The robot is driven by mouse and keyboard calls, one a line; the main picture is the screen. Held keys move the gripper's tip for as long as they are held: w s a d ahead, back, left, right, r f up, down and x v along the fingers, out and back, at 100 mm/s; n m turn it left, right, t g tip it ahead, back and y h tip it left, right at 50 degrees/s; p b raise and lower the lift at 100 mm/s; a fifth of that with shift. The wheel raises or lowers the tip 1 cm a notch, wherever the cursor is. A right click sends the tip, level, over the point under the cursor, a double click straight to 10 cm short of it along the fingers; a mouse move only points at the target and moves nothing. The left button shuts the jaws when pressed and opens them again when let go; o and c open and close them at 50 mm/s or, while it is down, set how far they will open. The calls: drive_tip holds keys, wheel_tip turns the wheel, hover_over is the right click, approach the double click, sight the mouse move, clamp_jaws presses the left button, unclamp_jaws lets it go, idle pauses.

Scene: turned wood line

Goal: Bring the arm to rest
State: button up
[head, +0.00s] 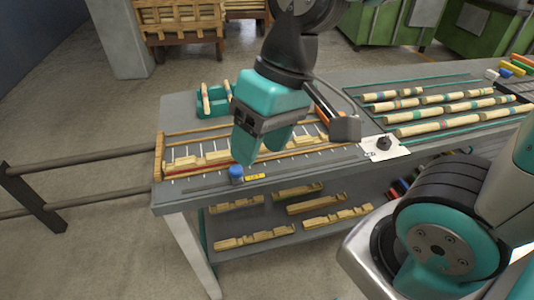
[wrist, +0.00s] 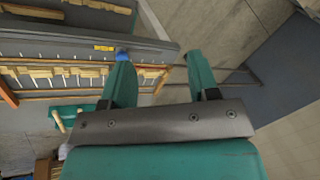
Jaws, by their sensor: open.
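My gripper (head: 262,152) hangs over the left front part of the grey workbench (head: 180,209), with its teal fingers pointing down. In the wrist view my gripper (wrist: 160,78) shows its two fingers spread apart with nothing between them. A blue cap-like piece (head: 236,174) stands at the bench's front edge, just left of and below the fingers. It also shows in the wrist view (wrist: 123,56), beside the left fingertip. I cannot tell whether the finger touches it. My arm reaches in from the top of the head view.
A marked wooden rack (head: 159,158) with turned pieces lies under my gripper. A teal holder (head: 207,114) with upright wooden pieces stands behind it. Banded spindles (head: 430,128) lie in rows at right. A lower shelf (head: 290,236) holds notched pieces. Rails (head: 90,159) stand left of the bench.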

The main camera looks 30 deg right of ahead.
drive_tip(key=s+n, duration=0.1)
drive_tip(key=s+a+n, duration=0.1)
drive_tip(key=s+n, duration=0.2)
drive_tip(key=shift+a+r+y, duration=0.3)
idle(0.8)
